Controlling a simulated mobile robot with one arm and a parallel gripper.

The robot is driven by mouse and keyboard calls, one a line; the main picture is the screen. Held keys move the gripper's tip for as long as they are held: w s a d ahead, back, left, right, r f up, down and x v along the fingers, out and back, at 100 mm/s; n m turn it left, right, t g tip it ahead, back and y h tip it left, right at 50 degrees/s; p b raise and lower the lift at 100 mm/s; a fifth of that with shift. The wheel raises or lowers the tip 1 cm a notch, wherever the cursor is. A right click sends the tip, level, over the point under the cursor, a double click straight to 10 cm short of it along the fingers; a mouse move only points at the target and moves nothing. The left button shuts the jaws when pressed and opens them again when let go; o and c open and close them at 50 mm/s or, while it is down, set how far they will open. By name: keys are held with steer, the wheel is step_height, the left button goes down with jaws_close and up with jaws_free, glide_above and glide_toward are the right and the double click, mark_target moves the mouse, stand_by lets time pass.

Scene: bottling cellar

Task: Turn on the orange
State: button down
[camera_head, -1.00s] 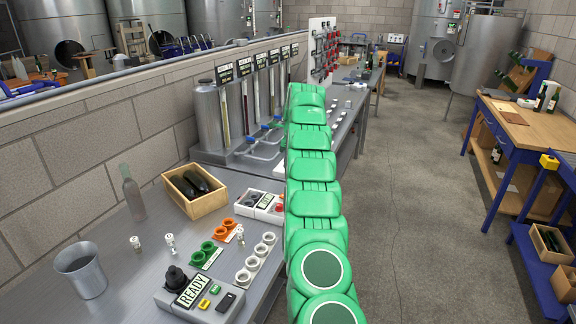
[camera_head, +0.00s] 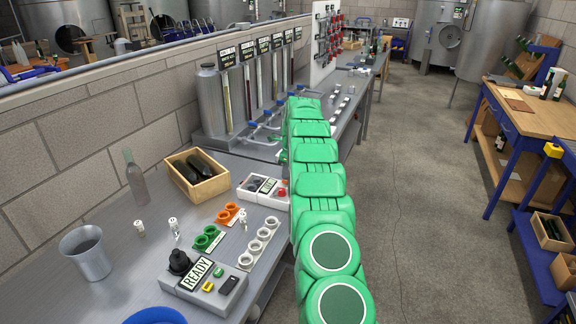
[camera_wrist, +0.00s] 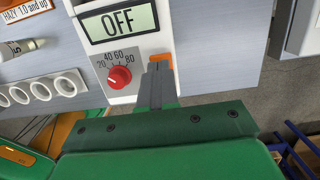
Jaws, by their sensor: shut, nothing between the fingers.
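The orange switch (camera_wrist: 160,62) sits on the lower right part of a white device (camera_wrist: 142,42) in the wrist view. The device's display (camera_wrist: 120,22) reads OFF, and a red knob (camera_wrist: 119,77) with a numbered scale is left of the switch. My gripper (camera_wrist: 157,72) is shut and empty. Its fingertips lie at the switch and cover its lower part; I cannot tell whether they touch it. In the head view the red knob (camera_head: 281,192) shows beside my green arm, which hides my gripper and part of the device.
The floor aisle at right is clear.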

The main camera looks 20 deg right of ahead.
steer(key=shift+w+f, duration=0.1)
steer(key=shift+f, duration=0.4)
steer(key=shift+f, duration=0.2)
stand_by(0.4)
steer(key=shift+s+d+r, duration=0.25)
steer(key=shift+s+d, duration=0.2)
step_height(320, 180, up, 14)
steer(key=s+d, duration=0.1)
steer(key=shift+s+d, duration=0.25)
stand_by(0.7)
stand_by(0.5)
